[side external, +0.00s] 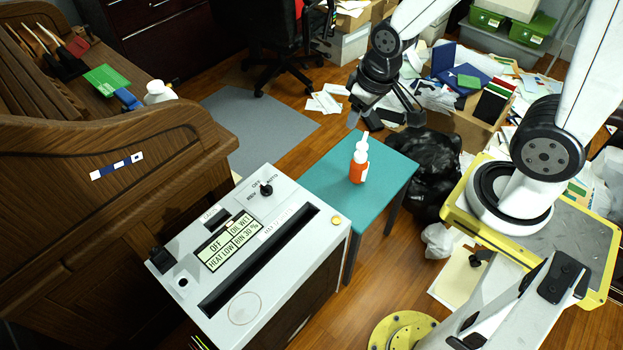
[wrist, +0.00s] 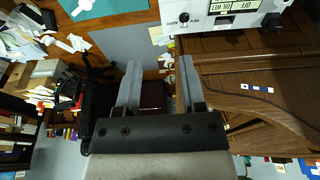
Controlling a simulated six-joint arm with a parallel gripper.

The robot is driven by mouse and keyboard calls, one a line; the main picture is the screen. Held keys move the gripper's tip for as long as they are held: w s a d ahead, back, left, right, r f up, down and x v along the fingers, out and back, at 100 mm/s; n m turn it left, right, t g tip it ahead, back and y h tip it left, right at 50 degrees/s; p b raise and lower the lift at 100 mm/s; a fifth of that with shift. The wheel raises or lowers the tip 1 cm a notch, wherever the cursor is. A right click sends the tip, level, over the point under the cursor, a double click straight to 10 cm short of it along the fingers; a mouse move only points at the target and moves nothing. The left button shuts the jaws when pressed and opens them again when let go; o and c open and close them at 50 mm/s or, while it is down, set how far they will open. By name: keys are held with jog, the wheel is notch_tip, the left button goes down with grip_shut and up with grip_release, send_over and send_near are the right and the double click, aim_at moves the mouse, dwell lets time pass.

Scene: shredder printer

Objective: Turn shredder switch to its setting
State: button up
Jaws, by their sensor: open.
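The shredder (side external: 190,238) is a white-topped cabinet with a long dark slot and a display reading OFF, HEAT LOW and BIN 30 %. Its switch (side external: 266,190) is a small black knob near the back edge, with REV, OFF and AUTO printed around it. The exact pointing of the knob is too small to tell. In the wrist view the switch (wrist: 184,17) shows at the top, on the shredder's panel (wrist: 215,22). My gripper (side external: 384,118) is open and empty, behind and to the right of the shredder, well apart from the switch. Its two fingers (wrist: 159,64) show spread in the wrist view.
A teal table (side external: 385,172) beside the shredder bears an orange-and-white bottle (side external: 359,163). A wooden desk (side external: 90,170) stands close on the left. A black bag (side external: 430,165) and paper clutter lie at right. A black part (side external: 160,258) sticks up at the panel's left.

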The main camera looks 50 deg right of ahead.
jog(key=w+a+f, duration=0.1)
jog(key=w+f, duration=0.2)
jog(key=w, duration=0.5)
jog(key=g, duration=0.3)
send_over(266, 186)
notch_tip(266, 186, down, 23)
jog(key=shift+d+f, duration=0.1)
jog(key=shift+f, duration=0.5)
jog(key=shift+f, duration=3.9)
